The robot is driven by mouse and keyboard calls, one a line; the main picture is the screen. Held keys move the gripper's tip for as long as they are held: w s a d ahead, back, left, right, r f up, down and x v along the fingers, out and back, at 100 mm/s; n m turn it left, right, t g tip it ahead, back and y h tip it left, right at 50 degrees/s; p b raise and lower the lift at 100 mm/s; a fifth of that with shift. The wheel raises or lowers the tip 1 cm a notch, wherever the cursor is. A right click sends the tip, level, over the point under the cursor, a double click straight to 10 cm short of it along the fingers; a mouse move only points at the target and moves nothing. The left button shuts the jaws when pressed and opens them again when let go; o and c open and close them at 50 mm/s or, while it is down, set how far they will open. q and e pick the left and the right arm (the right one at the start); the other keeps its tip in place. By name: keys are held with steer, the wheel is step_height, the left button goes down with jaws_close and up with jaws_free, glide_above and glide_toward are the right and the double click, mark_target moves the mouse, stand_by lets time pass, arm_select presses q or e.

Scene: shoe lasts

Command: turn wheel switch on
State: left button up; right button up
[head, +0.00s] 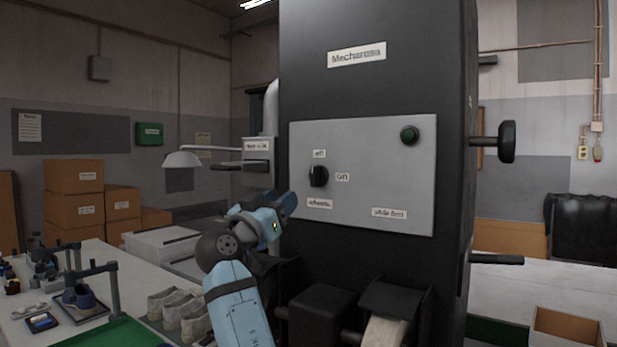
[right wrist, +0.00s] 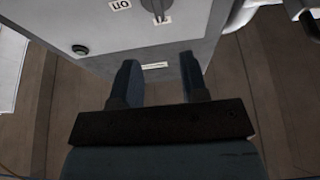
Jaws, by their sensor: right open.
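The wheel switch is a small black rotary knob (head: 318,177) on the grey panel (head: 375,170) of a tall black machine. A label reading "off" (head: 319,154) sits above it and one reading "on" (head: 343,177) to its right; a label that seems to read "wheels" is below. Which label the knob points to is too small to tell. My right gripper (head: 284,204) is left of and below the knob, apart from it. In the right wrist view the gripper (right wrist: 158,80) is open and empty, with the knob (right wrist: 154,7) cut off at the top edge.
A black handle (head: 505,142) sticks out of the machine's right side. A lamp (head: 183,159) and a workbench (head: 45,320) with shoes are at left. An open cardboard box (head: 567,328) is at lower right.

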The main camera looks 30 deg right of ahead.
mark_target(312, 173)
steer(key=p+x, duration=0.2)
steer(key=x, duration=0.8)
steer(key=shift+w+d+r, duration=0.1)
steer(key=shift+d, duration=0.05)
steer(key=shift+p+x, duration=0.3)
steer(key=shift+x, duration=0.5)
jaws_close()
